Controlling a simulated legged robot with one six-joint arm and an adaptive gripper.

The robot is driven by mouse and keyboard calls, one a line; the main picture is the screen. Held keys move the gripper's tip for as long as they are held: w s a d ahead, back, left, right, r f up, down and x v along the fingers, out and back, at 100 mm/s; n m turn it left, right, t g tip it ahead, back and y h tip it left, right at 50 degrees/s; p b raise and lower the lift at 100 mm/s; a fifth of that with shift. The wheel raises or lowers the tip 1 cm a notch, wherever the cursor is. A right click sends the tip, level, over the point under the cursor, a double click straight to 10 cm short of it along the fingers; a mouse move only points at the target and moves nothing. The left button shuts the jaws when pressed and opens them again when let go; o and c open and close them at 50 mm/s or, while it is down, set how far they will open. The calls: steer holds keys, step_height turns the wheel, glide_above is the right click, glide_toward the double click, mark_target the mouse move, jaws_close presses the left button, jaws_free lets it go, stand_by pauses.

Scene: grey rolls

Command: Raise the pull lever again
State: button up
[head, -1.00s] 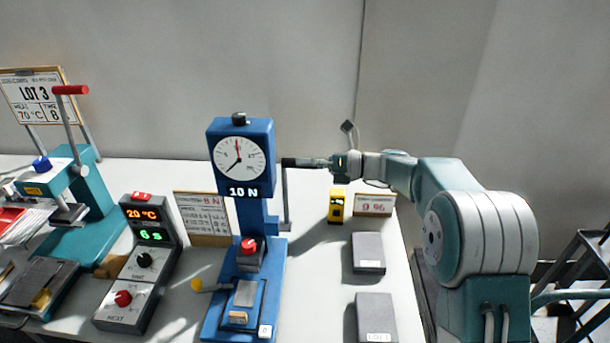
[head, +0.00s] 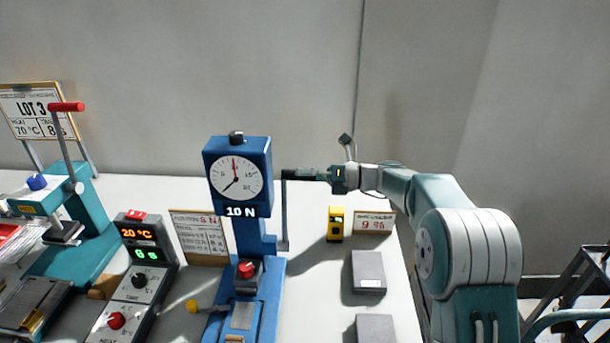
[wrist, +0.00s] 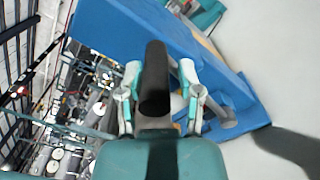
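The blue force tester (head: 238,205) stands upright on the table, its dial above a "10 N" display. The pull lever is a thin grey rod (head: 284,215) on its right side, with a black handle (head: 300,174) sticking out sideways at the top, roughly level with the dial. My gripper (head: 322,174) reaches in from the right and is around the handle's outer end. In the wrist view the black handle (wrist: 154,80) lies between the two fingers (wrist: 160,85). It moves with my gripper, so it appears held; the contact faces are partly hidden.
A yellow device (head: 335,223), a "9 %" sign (head: 373,224) and grey blocks (head: 368,272) stand to the right. Left are a control box (head: 135,270) and a teal press (head: 85,215) with a red-handled lever (head: 66,107). A yellow-knobbed lever (head: 193,306) is low on the tester.

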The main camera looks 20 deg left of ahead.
steer(key=shift+o, duration=0.2)
steer(key=shift+w+a, duration=0.15)
steer(key=v, duration=1.2)
